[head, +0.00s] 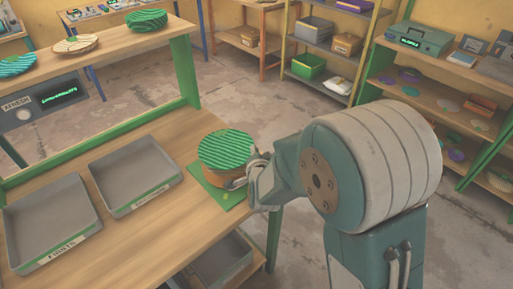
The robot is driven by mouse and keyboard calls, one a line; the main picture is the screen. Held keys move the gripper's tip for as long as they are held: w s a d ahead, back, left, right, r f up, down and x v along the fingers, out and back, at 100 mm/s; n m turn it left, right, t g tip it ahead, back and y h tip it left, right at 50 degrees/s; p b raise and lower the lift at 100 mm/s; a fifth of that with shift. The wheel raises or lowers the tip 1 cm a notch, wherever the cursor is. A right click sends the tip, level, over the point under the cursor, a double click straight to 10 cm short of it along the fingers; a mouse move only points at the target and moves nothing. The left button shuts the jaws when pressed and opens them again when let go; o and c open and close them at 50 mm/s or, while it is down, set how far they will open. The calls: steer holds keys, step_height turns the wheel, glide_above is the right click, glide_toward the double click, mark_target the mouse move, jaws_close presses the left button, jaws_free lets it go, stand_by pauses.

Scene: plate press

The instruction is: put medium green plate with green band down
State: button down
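A round green plate with darker wavy stripes (226,149) lies roughly level at the right end of the wooden bench. It is over a tan, round stack or body (212,176), which stands on a green mat (204,190). Whether the plate rests on the tan body or is held just above it is hard to tell. My gripper (240,178) is at the right side of the plate and the tan body, close against them. Its fingertips are small and partly hidden, so their opening is unclear.
Two grey trays (43,262) (146,201) with green labels stand on the bench (135,247), left of the mat. A raised shelf behind holds a teal plate (14,66), a tan plate (75,43) and a green plate (147,19). Shelving stands at right.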

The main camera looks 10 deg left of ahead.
steer(key=shift+s+a+f, duration=0.1)
steer(key=shift+s+f, duration=0.05)
steer(key=shift+f, duration=0.75)
steer(key=shift+d, duration=0.45)
steer(key=shift+f, duration=0.25)
steer(key=c, duration=0.8)
jaws_free()
steer(key=shift+a+f, duration=0.15)
steer(key=shift+a, duration=0.1)
steer(key=shift+r, duration=0.2)
